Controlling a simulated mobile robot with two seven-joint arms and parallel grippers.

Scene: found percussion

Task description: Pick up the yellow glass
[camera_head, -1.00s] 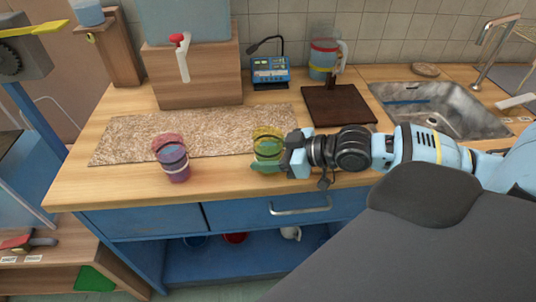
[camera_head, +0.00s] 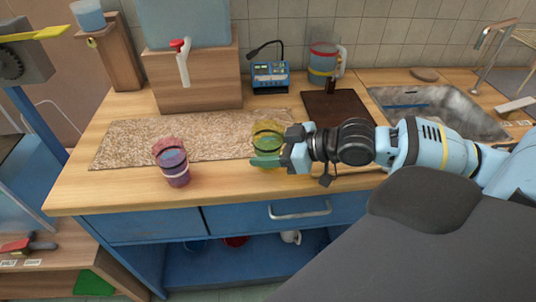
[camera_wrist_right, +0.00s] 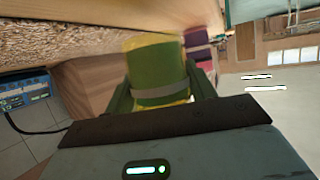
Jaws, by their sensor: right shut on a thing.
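My left gripper is not in view.
A pink and purple glass (camera_head: 172,165) stands to the left on the counter (camera_head: 110,190). The speckled mat (camera_head: 130,142) lies behind. A dark board (camera_head: 335,108), a blue device (camera_head: 270,77), a jug (camera_head: 323,62) and a sink (camera_head: 440,112) are farther back.

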